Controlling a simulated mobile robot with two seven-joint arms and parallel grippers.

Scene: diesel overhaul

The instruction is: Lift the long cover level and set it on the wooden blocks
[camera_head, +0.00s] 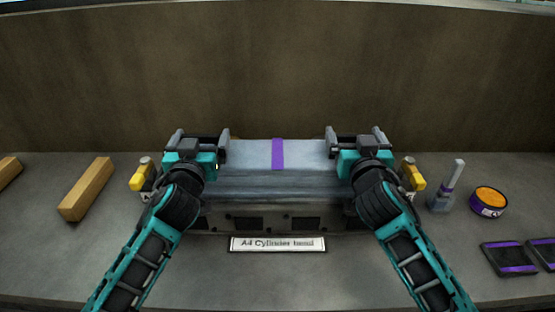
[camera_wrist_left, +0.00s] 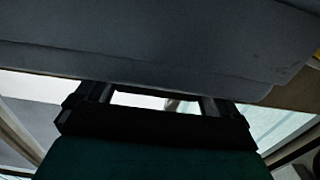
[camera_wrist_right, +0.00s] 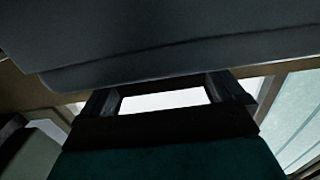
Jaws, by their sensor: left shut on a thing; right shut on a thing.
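The long cover (camera_head: 250,155) is a grey block with a purple band across its middle, above the cylinder head (camera_head: 265,218) in the head view. I cannot tell whether the two touch. My left gripper (camera_head: 197,145) is shut on the cover's left end, and my right gripper (camera_head: 357,143) on its right end. The cover looks level. Its grey side fills the top of the left wrist view (camera_wrist_left: 150,45) and the right wrist view (camera_wrist_right: 170,40); the fingertips are partly hidden there. One wooden block (camera_head: 87,189) lies on the bench at left, another (camera_head: 8,170) at the far left edge.
A label plate (camera_head: 278,244) stands before the head. Bench around the left wooden block is clear.

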